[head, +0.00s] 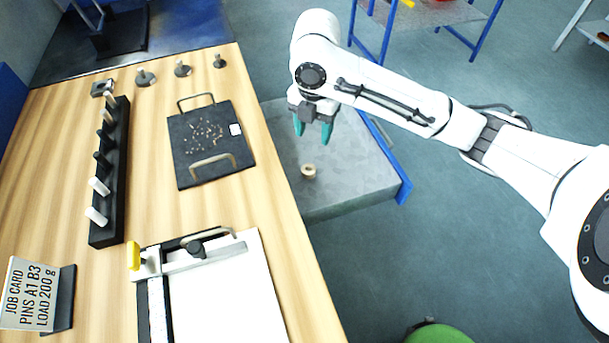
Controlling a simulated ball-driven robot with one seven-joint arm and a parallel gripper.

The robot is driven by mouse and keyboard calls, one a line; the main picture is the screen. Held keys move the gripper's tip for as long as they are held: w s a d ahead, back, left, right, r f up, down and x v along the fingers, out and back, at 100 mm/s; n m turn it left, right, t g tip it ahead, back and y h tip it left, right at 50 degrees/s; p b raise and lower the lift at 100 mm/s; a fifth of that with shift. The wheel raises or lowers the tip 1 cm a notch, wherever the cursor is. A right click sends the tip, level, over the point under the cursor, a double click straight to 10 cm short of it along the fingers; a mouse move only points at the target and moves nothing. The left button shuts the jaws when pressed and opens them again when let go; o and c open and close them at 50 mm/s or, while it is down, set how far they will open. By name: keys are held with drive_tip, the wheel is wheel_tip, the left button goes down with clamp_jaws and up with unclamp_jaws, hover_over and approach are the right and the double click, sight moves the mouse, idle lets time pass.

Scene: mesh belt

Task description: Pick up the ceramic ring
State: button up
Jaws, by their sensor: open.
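A small tan ring-shaped piece (308,171), which looks like the ceramic ring, rests on the grey belt surface (350,185) right of the wooden table. Its dark hole faces up. My gripper (312,131) points down with its two teal fingers apart. It is empty and hangs above the belt, a little beyond the ring in the head view. The gripper and the ring do not touch. The exact height of the fingers above the belt is hard to tell.
The wooden table (158,190) borders the belt on the left. On it are a black tray with handles (185,172), a black pin rack (118,165), a white board (240,290), a job card (30,292) and several small weights. A blue rail (404,190) edges the belt's right side.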

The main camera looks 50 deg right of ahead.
sight(311, 166)
wheel_tip(311, 166, down, 13)
drive_tip(key=shift+a+f+b, duration=0.1)
drive_tip(key=shift+a+b, duration=0.05)
drive_tip(key=shift+b, duration=0.7)
drive_tip(key=c, duration=0.9)
